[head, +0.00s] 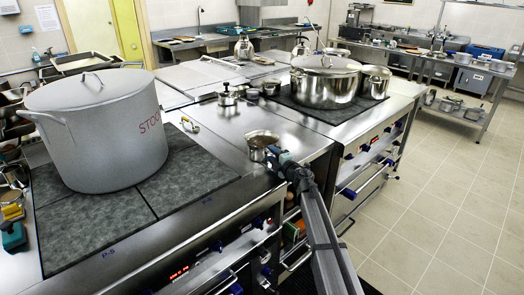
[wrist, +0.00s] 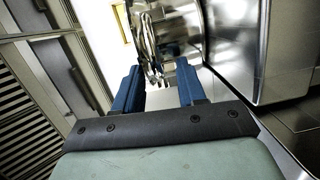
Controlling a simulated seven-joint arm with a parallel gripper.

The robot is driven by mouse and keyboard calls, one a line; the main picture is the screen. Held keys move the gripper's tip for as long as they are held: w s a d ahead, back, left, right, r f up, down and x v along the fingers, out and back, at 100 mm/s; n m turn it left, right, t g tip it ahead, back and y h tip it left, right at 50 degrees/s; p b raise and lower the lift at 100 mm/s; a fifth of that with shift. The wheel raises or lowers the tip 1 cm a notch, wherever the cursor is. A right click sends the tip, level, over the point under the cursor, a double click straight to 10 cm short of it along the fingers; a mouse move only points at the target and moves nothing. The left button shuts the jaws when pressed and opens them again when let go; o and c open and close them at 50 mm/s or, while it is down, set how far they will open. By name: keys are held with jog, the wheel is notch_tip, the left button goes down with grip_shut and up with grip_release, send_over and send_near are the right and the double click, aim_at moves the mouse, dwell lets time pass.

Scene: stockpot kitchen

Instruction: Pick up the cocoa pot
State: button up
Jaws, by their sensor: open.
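A small metal pot with a brownish top (head: 260,140), which looks like the cocoa pot, stands on the steel counter between the two hob areas in the head view. My gripper (head: 273,155) is right beside it, at its near right side. In the wrist view my gripper's two blue fingers (wrist: 158,70) are apart. Shiny metal (wrist: 180,62) shows between and beyond them; I cannot tell whether it is the pot's body. The gripper hides part of the pot's lower right side in the head view, and contact is unclear.
A large grey stockpot (head: 98,130) stands on the left hob. A lidded steel pot (head: 325,82) and a smaller one (head: 376,82) stand on the right hob. Small metal containers (head: 228,96) sit behind the small pot. The tiled floor (head: 430,200) at right is clear.

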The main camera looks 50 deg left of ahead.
jog(key=shift+c, duration=0.3)
grip_shut()
dwell(1.0)
